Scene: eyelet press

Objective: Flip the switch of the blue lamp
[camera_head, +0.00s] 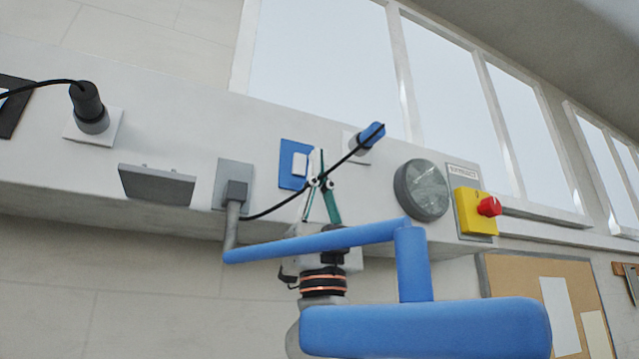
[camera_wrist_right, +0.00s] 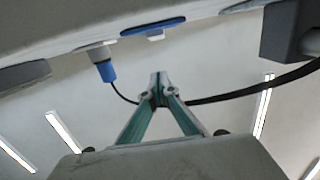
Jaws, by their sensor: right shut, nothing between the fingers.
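The blue lamp's arm (camera_head: 310,243) and its large blue shade (camera_head: 425,328) cross the foreground of the head view, in front of my right arm. A blue switch plate with a white rocker (camera_head: 299,164) is on the pale wall panel. In the right wrist view the plate (camera_wrist_right: 152,27) shows edge-on near the top. My right gripper (camera_head: 317,165) is shut and empty, its tips pointing up beside the rocker's right edge. In the wrist view the closed fingertips (camera_wrist_right: 158,80) appear below the plate; contact cannot be told. My left gripper is out of view.
A blue plug (camera_head: 371,135) sits right of the switch; its black cable passes by my fingers to a grey box (camera_head: 235,185). A grey shelf (camera_head: 157,184) is left.

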